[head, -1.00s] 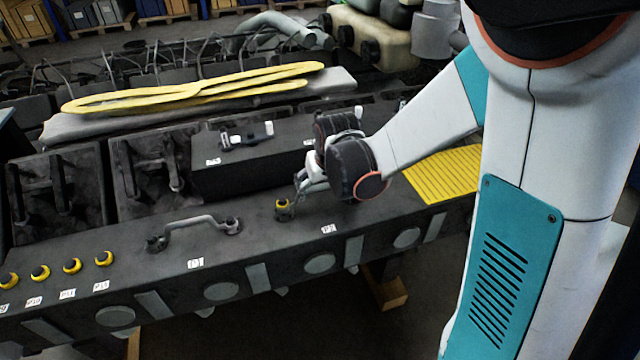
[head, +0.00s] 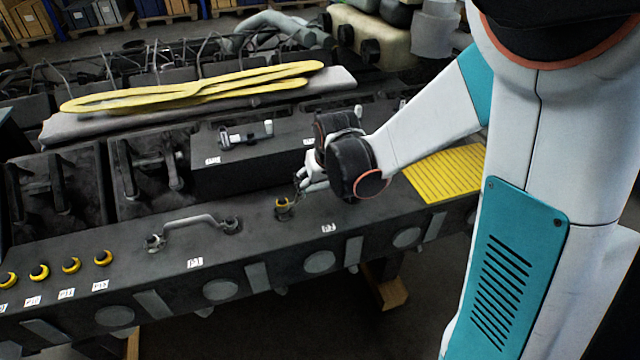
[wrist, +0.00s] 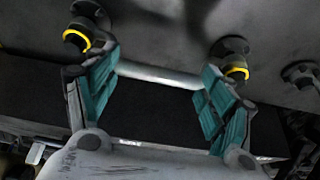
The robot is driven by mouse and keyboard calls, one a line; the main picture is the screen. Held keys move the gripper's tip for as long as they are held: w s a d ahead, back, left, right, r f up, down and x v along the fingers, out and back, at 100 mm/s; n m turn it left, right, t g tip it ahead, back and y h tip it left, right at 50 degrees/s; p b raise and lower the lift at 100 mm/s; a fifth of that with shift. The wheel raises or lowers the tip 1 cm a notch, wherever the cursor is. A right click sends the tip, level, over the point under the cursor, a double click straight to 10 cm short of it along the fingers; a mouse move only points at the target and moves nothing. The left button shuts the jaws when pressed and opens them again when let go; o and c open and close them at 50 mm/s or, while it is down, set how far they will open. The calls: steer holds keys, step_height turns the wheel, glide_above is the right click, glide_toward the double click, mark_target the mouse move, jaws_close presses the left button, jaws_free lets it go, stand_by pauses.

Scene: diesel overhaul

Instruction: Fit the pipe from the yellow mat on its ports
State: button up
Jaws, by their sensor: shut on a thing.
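The pipe is a light grey tube (wrist: 165,75) spanning between the two teal-padded fingers in the wrist view. My gripper (wrist: 160,92) is shut on it, with the fingers wide apart. A yellow-ringed port (wrist: 76,40) lies just beyond the left finger, and another yellow-ringed port (wrist: 235,72) beyond the right finger. In the head view my gripper (head: 308,180) is low over the block, close to the left port (head: 283,208). The yellow mat (head: 445,172) looks empty.
A similar grey pipe (head: 195,228) sits on the block to the left. Several yellow-ringed ports (head: 71,265) line the front left. A raised dark box (head: 240,175) carrying a small fitting (head: 246,134) stands behind my gripper. A yellow gasket (head: 190,92) lies farther back.

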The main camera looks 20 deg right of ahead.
steer(key=shift+f+b, duration=0.8)
steer(key=shift+f, duration=0.05)
stand_by(0.3)
stand_by(0.4)
steer(key=o, duration=1.4)
steer(key=v, duration=1.2)
steer(key=shift+s, duration=0.1)
